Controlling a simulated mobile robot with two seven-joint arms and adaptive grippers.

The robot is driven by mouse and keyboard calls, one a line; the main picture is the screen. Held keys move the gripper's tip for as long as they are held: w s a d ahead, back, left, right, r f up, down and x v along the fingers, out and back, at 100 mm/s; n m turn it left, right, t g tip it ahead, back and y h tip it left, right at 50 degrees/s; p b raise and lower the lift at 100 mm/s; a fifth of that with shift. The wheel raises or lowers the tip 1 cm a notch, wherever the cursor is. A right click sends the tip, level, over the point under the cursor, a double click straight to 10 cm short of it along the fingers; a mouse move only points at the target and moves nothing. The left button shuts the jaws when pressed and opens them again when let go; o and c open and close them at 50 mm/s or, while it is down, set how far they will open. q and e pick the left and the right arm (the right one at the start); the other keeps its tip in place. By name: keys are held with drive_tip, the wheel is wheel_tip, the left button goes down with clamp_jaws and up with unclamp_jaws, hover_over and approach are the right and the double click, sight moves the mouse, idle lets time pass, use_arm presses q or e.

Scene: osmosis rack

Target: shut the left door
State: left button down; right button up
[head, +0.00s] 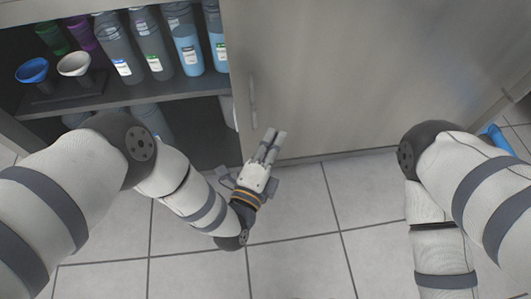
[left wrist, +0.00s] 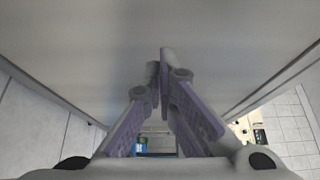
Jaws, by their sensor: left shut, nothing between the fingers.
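A grey door panel (head: 360,75) fills the upper middle and right in the head view. A slim upright handle (head: 253,103) is near its left edge. To its left the cabinet stands open; I cannot tell from these views which door this panel is. My left gripper (head: 272,138) is low in front of the panel, near its lower left corner, with fingers shut and empty. In the left wrist view the shut fingers (left wrist: 162,65) point toward a broad grey surface (left wrist: 120,40); contact cannot be told. My right gripper is out of view.
The open cabinet part has a shelf (head: 180,95) with several bottles (head: 187,48), a blue funnel (head: 32,70) and a white funnel (head: 74,64). The tiled floor (head: 300,250) is clear between my arms. A blue object (head: 495,138) shows at the right.

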use_arm(q)
drive_tip(key=w, duration=0.1)
drive_tip(key=w+a, duration=0.1)
drive_tip(key=w, duration=0.1)
drive_tip(key=w+a+b, duration=0.1)
drive_tip(key=shift+w, duration=0.2)
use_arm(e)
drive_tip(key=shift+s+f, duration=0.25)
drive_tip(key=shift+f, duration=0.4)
use_arm(q)
drive_tip(key=shift+f, duration=0.1)
